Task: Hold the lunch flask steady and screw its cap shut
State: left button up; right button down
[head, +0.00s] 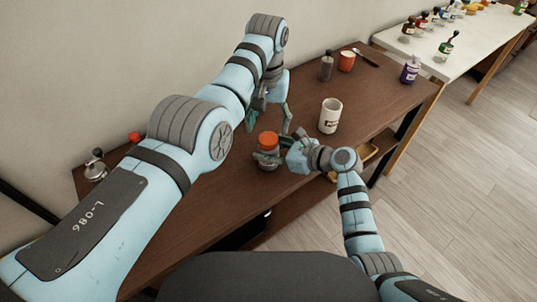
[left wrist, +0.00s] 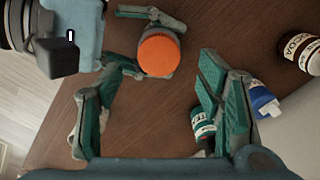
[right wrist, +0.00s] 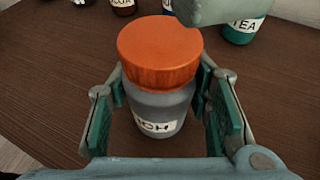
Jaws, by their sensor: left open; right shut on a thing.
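The lunch flask (head: 267,159), grey with a pale label, stands upright on the brown table. Its orange cap (head: 268,140) sits level on top; I cannot tell how tightly it is screwed. My right gripper (head: 276,156) is shut around the flask's body, below the cap. In the right wrist view the flask (right wrist: 158,112) is between both fingers, under the cap (right wrist: 160,52). My left gripper (head: 272,112) is open and empty, beyond and above the flask. In the left wrist view the cap (left wrist: 160,55) is ahead of its open fingers, not between them.
A white mug (head: 330,116) stands right of the flask. A grey bottle (head: 326,66), orange cup (head: 346,61) and purple bottle (head: 410,71) are farther back. A tea jar (left wrist: 203,125), a blue-capped container (left wrist: 262,100) and a cocoa jar (left wrist: 300,50) stand near my left gripper.

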pick_arm(q)
jog(key=shift+c, duration=0.4)
jog(key=shift+w+r, duration=0.15)
jog(key=shift+r, duration=0.15)
pick_arm(e)
jog(key=shift+f, duration=0.1)
pick_arm(q)
jog(key=r+n, duration=0.1)
jog(key=n, duration=0.2)
jog(key=r+n, duration=0.1)
jog(key=n, duration=0.2)
jog(key=r+n, duration=0.1)
jog(key=n, duration=0.2)
jog(key=shift+s+d+n, duration=0.1)
jog(key=shift+s+n, duration=0.1)
jog(key=shift+n, duration=0.2)
